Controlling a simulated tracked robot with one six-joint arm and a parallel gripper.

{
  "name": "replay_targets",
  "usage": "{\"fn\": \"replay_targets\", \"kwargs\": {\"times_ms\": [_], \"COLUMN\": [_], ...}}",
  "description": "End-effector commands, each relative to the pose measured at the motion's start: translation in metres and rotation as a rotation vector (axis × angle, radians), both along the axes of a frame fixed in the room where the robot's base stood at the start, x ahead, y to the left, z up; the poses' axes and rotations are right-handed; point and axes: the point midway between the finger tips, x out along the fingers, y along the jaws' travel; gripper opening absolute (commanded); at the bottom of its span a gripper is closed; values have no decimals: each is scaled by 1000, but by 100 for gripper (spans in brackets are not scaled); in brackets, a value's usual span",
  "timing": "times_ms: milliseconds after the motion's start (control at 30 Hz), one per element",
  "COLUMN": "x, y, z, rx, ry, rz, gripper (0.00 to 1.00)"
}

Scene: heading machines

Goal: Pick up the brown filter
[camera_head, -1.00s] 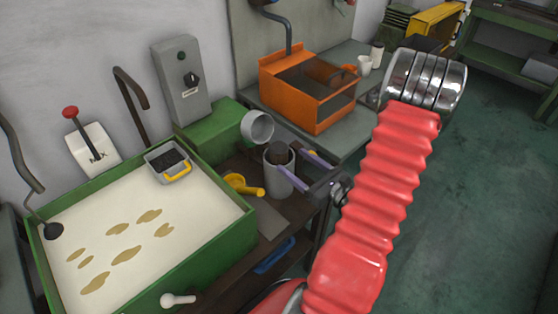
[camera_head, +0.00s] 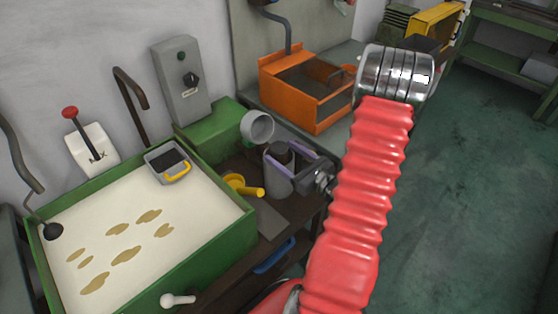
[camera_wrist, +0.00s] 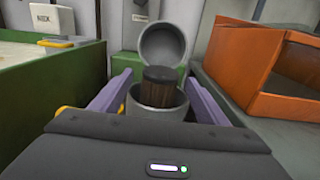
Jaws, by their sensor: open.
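The brown filter (camera_wrist: 158,90) is a dark-topped brown cylinder standing in an open grey canister (camera_wrist: 150,125). Its top shows above the rim, and its lower part is hidden inside. The filter top (camera_head: 279,150) and the canister (camera_head: 277,178) also show in the head view. The canister's round grey lid (camera_head: 257,127) stands tipped back behind it. My gripper (camera_head: 290,165) is open, with its two purple fingers on either side of the canister and the filter between them. In the wrist view my gripper (camera_wrist: 157,95) straddles the canister; I cannot tell whether the fingers touch it.
A green-sided sand tray (camera_head: 150,230) with a small grey bin (camera_head: 168,163) lies left. A yellow-handled tool (camera_head: 243,187) lies beside the canister. An orange open box (camera_head: 307,92) stands to the right, behind the canister. The green floor at right is clear.

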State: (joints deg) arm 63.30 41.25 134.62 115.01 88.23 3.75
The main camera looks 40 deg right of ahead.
Motion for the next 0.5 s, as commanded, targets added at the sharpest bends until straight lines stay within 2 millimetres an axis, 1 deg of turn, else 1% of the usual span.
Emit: {"fn": "replay_targets", "kwargs": {"times_ms": [33,100,200,300,500], "x": [7,15,23,27,27], "y": [1,1,1,1,1], "z": [0,0,0,0,0], "rx": [0,-1,-1,0,0], "ry": [0,0,0,0,0], "rz": [4,3,2,1,0], "gripper": [68,68,68,68,68]}}
